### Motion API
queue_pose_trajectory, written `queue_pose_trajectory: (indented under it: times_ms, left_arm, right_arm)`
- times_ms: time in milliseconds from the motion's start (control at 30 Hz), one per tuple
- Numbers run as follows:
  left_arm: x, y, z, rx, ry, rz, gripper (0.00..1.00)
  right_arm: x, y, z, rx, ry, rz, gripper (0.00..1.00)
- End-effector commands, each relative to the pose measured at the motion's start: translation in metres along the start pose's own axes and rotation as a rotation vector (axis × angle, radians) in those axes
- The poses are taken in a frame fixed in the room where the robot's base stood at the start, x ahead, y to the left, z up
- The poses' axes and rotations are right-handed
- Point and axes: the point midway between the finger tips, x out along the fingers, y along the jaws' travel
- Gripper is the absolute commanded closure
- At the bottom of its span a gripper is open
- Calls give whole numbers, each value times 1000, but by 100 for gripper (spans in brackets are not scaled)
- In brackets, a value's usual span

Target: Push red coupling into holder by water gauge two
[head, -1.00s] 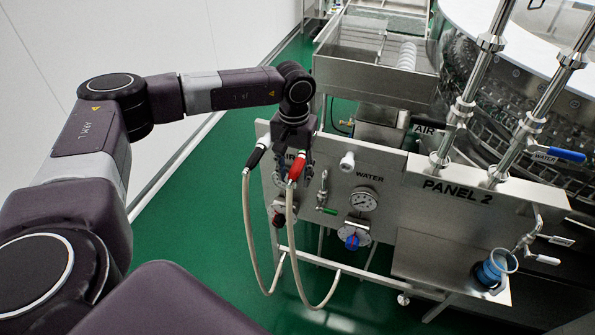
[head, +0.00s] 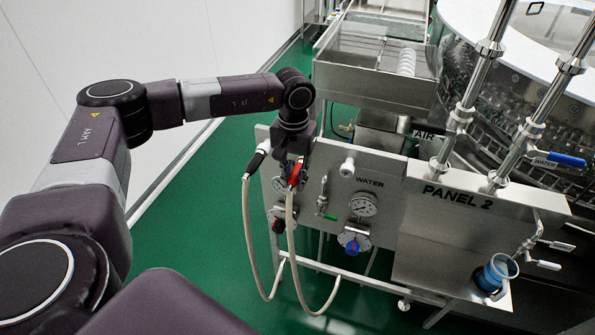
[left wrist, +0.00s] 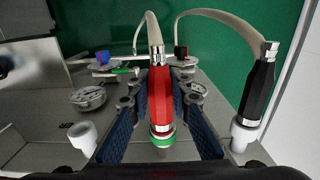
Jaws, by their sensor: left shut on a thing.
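The red coupling (left wrist: 160,97), on a beige hose, is between the two blue textured fingers of my left gripper (left wrist: 161,112), which is shut on it. It has a green ring at its near end. In the head view the red coupling (head: 295,173) and my left gripper (head: 293,160) are over the panel's left part, left of the water gauge (head: 363,205). An empty white holder (head: 347,167) sticks out above that gauge; it also shows in the left wrist view (left wrist: 82,136), left of the coupling and apart from it. My right gripper is not in view.
A black coupling (left wrist: 257,92) with its own hose sits in another white holder (left wrist: 242,135) on the right. Valves with a blue knob (head: 352,246) and a green handle (head: 326,216) are near the gauge. Vertical steel pipes (head: 463,115) rise at the right.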

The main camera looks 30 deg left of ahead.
Motion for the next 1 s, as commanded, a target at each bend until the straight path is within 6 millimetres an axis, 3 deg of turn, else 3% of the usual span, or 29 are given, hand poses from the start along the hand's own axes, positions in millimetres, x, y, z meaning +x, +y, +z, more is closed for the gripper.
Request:
queue_pose_trajectory:
  times_ms: [1000]
  left_arm:
    - [0,0,54,1,-4,0,100]
  right_arm:
    - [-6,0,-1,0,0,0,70]
